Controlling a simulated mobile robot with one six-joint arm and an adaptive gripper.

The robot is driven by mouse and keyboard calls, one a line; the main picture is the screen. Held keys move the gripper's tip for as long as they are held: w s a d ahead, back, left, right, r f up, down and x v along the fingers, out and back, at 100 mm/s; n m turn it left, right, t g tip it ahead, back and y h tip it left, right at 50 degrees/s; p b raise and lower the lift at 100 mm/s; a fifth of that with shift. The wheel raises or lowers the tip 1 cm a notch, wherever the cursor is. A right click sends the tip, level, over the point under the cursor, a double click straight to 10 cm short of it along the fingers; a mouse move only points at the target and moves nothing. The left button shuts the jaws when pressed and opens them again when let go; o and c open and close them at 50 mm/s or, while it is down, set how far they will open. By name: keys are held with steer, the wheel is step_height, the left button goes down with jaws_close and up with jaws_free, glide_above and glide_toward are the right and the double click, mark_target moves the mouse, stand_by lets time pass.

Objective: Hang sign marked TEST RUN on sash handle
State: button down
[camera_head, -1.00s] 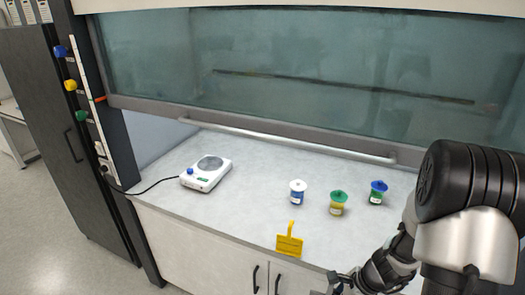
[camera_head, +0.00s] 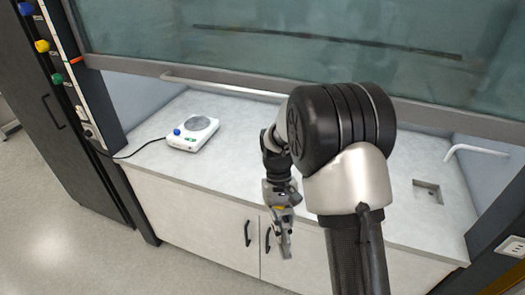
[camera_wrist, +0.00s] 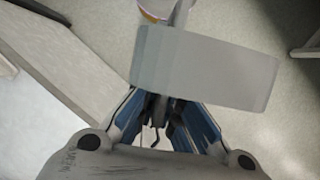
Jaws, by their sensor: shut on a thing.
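The sash handle (camera_head: 220,88) is a pale bar along the lower edge of the glass sash (camera_head: 200,40); my arm hides its right part. My gripper (camera_head: 285,247) hangs in front of the counter's front edge, low and apart from the handle. In the wrist view its fingers (camera_wrist: 165,125) are shut on a flat grey plate (camera_wrist: 205,68) with a narrow stem at its top. No writing is readable on it, so I cannot tell whether it is the TEST RUN sign. A small yellow patch (camera_head: 280,208) shows at my gripper; I cannot tell what it belongs to.
A white hotplate (camera_head: 193,133) with a cable stands on the counter (camera_head: 225,165) at left. A small sink (camera_head: 428,192) and a tap (camera_head: 475,151) are at right. The cabinet handles (camera_head: 248,233) are near my gripper. My arm covers the counter's middle.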

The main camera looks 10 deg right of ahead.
steer(key=s+d+f+m+t+y, duration=0.2)
steer(key=d+f+m+t, duration=0.1)
steer(key=m, duration=0.9)
steer(key=s+d+f+m+t+y, duration=0.2)
steer(key=d+f+m, duration=0.4)
steer(key=m, duration=0.5)
steer(key=shift+s+d+m+t, duration=0.25)
steer(key=shift+d+m+t, duration=0.15)
steer(key=shift+d+t, duration=0.55)
